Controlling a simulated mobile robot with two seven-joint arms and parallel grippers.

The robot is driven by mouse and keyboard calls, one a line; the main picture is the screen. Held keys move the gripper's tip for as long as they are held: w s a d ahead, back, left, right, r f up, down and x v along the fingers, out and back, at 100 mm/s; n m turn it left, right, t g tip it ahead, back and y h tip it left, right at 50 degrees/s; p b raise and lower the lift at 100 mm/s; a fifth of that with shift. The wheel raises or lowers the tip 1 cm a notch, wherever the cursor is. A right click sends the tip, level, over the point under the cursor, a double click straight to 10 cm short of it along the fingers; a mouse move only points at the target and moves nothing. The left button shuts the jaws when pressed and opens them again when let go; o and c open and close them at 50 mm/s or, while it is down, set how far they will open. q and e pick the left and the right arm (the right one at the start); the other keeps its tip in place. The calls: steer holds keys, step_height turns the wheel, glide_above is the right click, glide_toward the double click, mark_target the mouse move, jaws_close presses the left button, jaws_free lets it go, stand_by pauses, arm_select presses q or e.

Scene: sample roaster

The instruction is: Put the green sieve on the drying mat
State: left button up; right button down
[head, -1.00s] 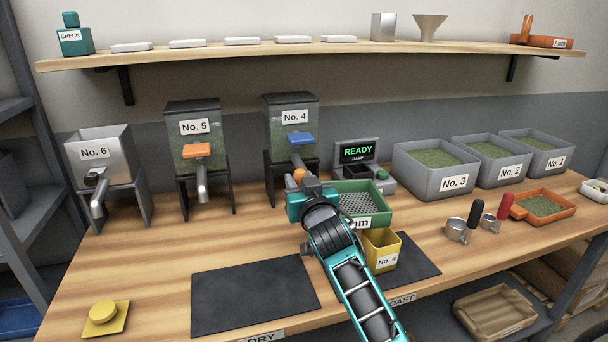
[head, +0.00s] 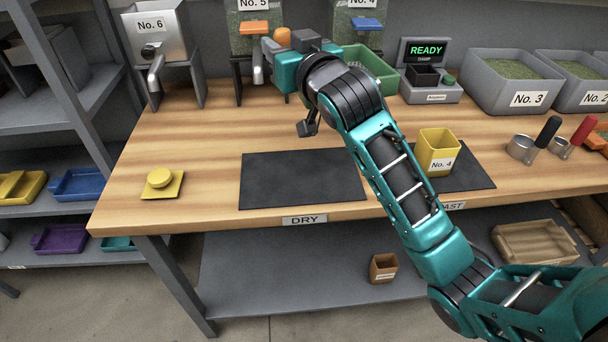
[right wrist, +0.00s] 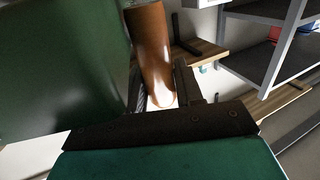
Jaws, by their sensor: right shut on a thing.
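The green sieve (head: 372,72) is behind my right arm in the head view, in front of the No. 4 dispenser and partly hidden. My right gripper (head: 284,52) is shut on its orange handle (head: 282,38). In the right wrist view the handle (right wrist: 150,52) stands between the fingers, with the dark green sieve wall (right wrist: 60,65) at left. The sieve appears held above the counter; its inside is mostly hidden. The drying mat (head: 300,180), a dark rectangle above the DRY label, lies empty at the counter's front. My left gripper is out of view.
A yellow No. 4 cup (head: 437,150) stands on the roast mat (head: 468,178). A yellow knobbed block (head: 162,183) sits left of the drying mat. The scale (head: 430,88) reads READY. Dispensers No. 6 (head: 160,45) and No. 5 (head: 252,20) line the back.

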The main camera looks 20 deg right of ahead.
steer(key=s+a+n+y+b, duration=0.1)
steer(key=s+a+n+y, duration=0.2)
steer(key=a, duration=0.4)
steer(key=shift+m+g, duration=0.3)
steer(key=shift+m, duration=0.2)
steer(key=f+b, duration=0.1)
steer(key=f, duration=0.5)
steer(key=f+b, duration=0.1)
steer(key=f, duration=0.5)
steer(key=f+b, duration=0.2)
steer(key=f, duration=0.5)
steer(key=shift+s+d, duration=0.2)
steer(key=shift+s, duration=0.05)
steer(key=shift+f, duration=0.2)
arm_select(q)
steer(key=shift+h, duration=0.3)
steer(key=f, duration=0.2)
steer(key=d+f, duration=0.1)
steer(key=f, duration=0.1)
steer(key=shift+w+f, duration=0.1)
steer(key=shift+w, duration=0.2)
arm_select(e)
steer(key=shift+f, duration=0.1)
steer(key=c, duration=0.7)
jaws_free()
steer(key=shift+c, duration=0.2)
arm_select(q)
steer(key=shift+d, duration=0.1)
